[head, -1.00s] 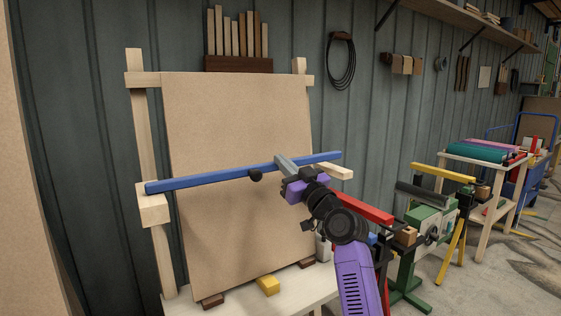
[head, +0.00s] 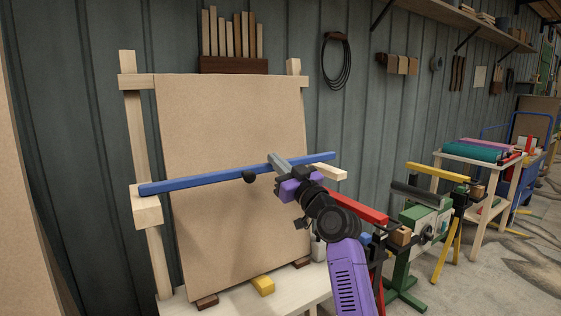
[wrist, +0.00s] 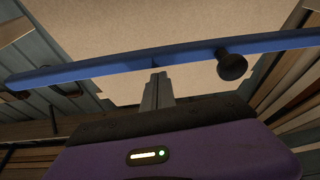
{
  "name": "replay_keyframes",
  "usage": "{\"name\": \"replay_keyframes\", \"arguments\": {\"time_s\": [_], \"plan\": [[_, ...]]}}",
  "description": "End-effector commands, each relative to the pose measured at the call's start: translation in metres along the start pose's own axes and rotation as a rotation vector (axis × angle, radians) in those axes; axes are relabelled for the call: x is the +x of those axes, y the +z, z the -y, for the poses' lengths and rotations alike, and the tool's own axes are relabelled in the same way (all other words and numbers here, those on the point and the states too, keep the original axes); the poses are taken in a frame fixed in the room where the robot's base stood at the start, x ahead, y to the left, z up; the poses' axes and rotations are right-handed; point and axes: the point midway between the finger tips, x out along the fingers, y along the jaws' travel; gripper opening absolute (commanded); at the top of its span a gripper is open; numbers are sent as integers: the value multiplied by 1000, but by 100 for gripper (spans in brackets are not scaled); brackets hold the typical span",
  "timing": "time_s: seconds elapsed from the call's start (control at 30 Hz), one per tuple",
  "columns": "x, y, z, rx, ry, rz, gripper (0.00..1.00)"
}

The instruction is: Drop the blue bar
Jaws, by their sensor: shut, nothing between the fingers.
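The blue bar (head: 215,178) spans the front of a tan board (head: 230,120) in the head view, its left end on a pale wooden block (head: 147,207) and its right end by another pale block (head: 329,172). A black knob (head: 249,177) sits on the bar. In the wrist view the bar (wrist: 120,68) runs across the picture, with the knob (wrist: 231,65) right of centre. My gripper (head: 278,162) is shut with nothing in it, its fingertips close to the bar right of the knob; the wrist view shows the closed fingers (wrist: 157,88) just below the bar. I cannot tell whether they touch it.
A yellow block (head: 262,285) lies on the pale bench (head: 240,302) at the board's foot. A red bar (head: 357,206) and a green machine (head: 420,225) stand right of my arm. A yellow bar (head: 437,172) and a cart table (head: 487,175) are farther right.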

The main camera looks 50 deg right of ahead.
Motion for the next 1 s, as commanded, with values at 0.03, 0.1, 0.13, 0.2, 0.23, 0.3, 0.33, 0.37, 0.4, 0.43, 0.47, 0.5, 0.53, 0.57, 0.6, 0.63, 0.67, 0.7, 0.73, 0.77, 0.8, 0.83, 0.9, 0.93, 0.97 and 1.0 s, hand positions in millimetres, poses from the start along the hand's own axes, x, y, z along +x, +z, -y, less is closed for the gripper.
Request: {"name": "replay_keyframes", "arguments": {"time_s": [0.03,0.1,0.13,0.2,0.23,0.3,0.33,0.37,0.4,0.43,0.47,0.5,0.53,0.57,0.6,0.63,0.67,0.7,0.73,0.77,0.8,0.83,0.9,0.93,0.97,1.0], "plan": [[8,-21,2,-1,-1,-11,0],[8,-28,3,-2,2,-17,0],[-3,-23,3,-2,3,-15,0],[-20,-24,4,-2,2,-18,0],[-27,-24,4,-2,3,-18,0],[-42,-25,4,-2,3,-21,0],[-47,-26,4,-2,3,-21,0],[-53,-26,4,-2,3,-21,0],[-60,-26,4,-2,2,-22,0],[-65,-26,5,-2,2,-22,0],[-69,-26,5,-2,2,-22,0],[-74,-26,5,-2,2,-23,0],[-77,-26,5,-1,2,-23,0],[-80,-27,5,-1,2,-24,0],[-83,-27,6,-1,2,-25,0],[-85,-28,6,-1,2,-26,0],[-87,-28,6,-1,2,-25,0],[-88,-28,6,-1,2,-25,0],[-89,-28,6,-1,2,-25,0],[-90,-28,6,-1,2,-25,0],[-90,-28,6,-2,2,-26,0],[-90,-28,6,-2,2,-26,0],[-90,-28,6,-2,2,-26,0],[-90,-28,6,-2,2,-26,0],[-90,-28,6,-2,2,-26,0],[-90,-28,6,-2,2,-26,0]]}}
